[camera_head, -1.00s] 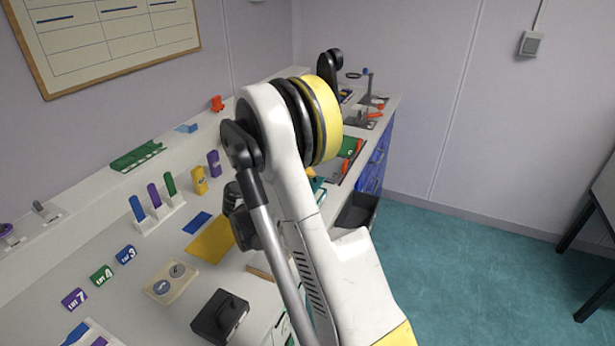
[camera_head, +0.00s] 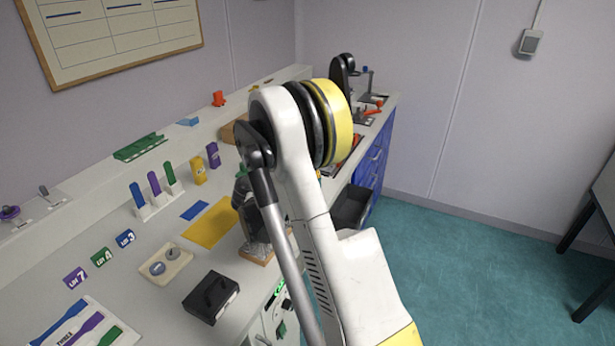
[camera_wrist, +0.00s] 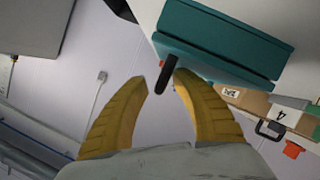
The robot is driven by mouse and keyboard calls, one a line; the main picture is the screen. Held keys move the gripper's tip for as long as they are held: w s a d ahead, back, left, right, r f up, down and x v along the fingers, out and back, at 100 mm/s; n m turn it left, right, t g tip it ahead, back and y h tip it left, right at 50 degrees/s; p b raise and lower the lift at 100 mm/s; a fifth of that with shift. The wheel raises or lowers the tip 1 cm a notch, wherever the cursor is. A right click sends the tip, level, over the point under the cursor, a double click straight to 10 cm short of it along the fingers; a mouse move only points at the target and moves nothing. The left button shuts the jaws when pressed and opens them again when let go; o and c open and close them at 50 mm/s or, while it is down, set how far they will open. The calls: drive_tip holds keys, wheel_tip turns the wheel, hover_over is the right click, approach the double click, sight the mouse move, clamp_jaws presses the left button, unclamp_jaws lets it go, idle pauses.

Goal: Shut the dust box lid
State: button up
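A teal box (camera_wrist: 215,45) with a black handle-like tab (camera_wrist: 168,75) fills the top of the wrist view. I take it to be the dust box. A seam runs along it, but I cannot tell how far its lid stands open. My gripper (camera_wrist: 162,82) has its two yellow fingers spread, with the tab in line with the gap between the fingertips. I cannot tell whether they touch it. In the head view my arm hides the gripper and the teal box.
The bench holds a black case with a handle (camera_head: 211,297), a yellow mat (camera_head: 211,223), coloured lot blocks (camera_head: 101,257) and a rack of upright coloured sticks (camera_head: 154,207). A dark open bin (camera_head: 350,208) is at the bench's right side.

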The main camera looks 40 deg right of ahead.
drive_tip(key=shift+a, duration=0.1)
drive_tip(key=v, duration=1.2)
drive_tip(key=shift+r, duration=0.15)
drive_tip(key=s+a+r+n+t+y, duration=0.2)
drive_tip(key=s+a+n+y, duration=0.2)
drive_tip(key=s+a+y, duration=0.3)
drive_tip(key=s+a+r+n+t+y, duration=0.2)
drive_tip(key=s+a+n+y, duration=0.2)
drive_tip(key=s+a, duration=1)
drive_tip(key=a+y, duration=0.2)
drive_tip(key=y, duration=0.1)
drive_tip(key=shift+s+a+r+n, duration=0.25)
drive_tip(key=shift+s+a+n, duration=0.05)
drive_tip(key=shift+a+n, duration=0.1)
